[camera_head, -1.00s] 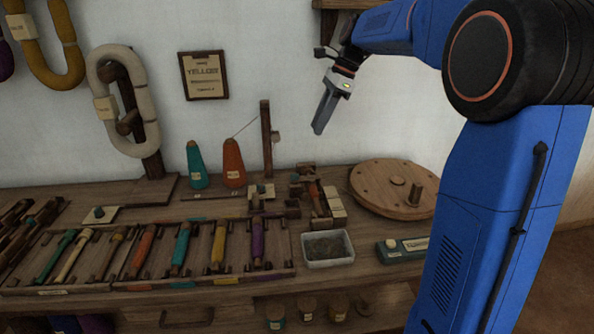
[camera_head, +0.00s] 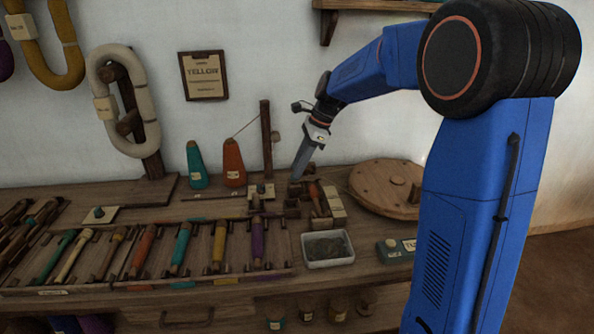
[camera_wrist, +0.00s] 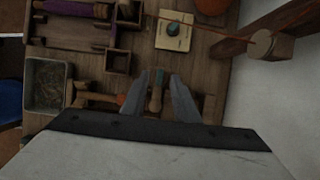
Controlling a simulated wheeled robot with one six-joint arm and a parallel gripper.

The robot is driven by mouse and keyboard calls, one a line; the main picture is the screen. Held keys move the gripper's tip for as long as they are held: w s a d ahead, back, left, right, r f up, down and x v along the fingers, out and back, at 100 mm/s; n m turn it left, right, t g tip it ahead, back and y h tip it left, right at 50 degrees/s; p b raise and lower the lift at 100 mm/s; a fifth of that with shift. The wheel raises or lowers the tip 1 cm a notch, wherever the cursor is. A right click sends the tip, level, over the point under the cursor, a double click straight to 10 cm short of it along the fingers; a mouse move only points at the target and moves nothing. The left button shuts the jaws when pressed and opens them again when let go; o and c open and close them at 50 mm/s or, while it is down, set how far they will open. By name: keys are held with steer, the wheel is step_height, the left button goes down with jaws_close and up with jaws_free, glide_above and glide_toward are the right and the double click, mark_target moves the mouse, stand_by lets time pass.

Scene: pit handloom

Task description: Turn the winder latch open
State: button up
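The wooden winder (camera_head: 318,200) stands on the bench, with an orange-brown spindle-like part on it. My gripper (camera_head: 296,178) points down over the winder's back end. In the wrist view my gripper (camera_wrist: 159,76) has its two fingers apart. Which part is the latch I cannot make out for sure. The gripper's own housing hides part of the winder in the wrist view.
A cream plate with a teal knob (camera_head: 262,190) lies left of the winder, near a wooden post (camera_head: 266,140) carrying a thread. A round wooden disc (camera_head: 378,186) lies to the right. A grey bin (camera_head: 328,264) and several bobbins are in front. Teal and orange cones stand behind.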

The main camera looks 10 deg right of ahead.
steer(key=shift+x, duration=0.95)
jaws_close()
